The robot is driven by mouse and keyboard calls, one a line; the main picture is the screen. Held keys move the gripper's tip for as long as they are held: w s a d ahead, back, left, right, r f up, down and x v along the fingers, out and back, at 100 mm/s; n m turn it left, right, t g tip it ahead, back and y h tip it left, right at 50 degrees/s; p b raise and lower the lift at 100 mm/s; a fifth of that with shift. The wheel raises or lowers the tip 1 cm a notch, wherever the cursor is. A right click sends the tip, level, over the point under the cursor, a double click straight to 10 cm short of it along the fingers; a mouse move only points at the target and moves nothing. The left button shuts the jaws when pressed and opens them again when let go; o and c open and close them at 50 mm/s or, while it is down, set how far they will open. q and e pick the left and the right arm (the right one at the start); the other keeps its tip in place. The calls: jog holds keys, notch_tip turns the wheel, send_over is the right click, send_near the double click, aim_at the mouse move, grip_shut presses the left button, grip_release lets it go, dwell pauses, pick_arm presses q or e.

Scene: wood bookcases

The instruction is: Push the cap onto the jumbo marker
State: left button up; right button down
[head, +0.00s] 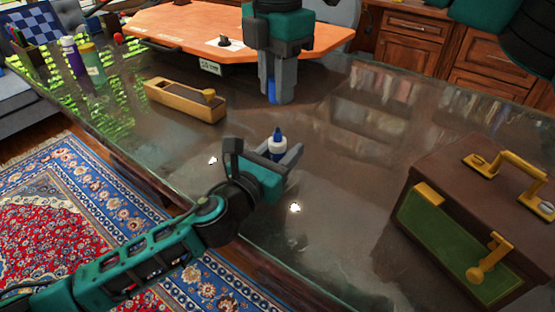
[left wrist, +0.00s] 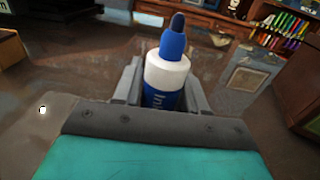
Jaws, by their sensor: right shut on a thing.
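The jumbo marker (head: 278,150) stands upright, with a blue body, white collar and blue neck with a dark tip. It also shows in the left wrist view (left wrist: 168,75). My left gripper (head: 279,154) has its fingers close on both sides of the marker's body, shut on it, low over the table; the marker's lower end is hidden. My right gripper (head: 278,93) points down beyond the marker, shut on the blue cap (head: 271,90), which is partly hidden between its fingers. The cap and marker are apart.
A brown case (head: 450,190) with brass fittings stands at the right. A wooden block plane (head: 185,100) lies left of my right gripper. Bottles (head: 92,65) stand at the far left. An orange board (head: 185,30) is at the back. The glossy table (head: 350,150) is clear between the marker and case.

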pick_arm(q)
grip_shut()
pick_arm(e)
jog(key=shift+f, duration=2.5)
jog(key=shift+f, duration=0.85)
jog(key=shift+f, duration=0.65)
jog(key=c, duration=0.8)
grip_release()
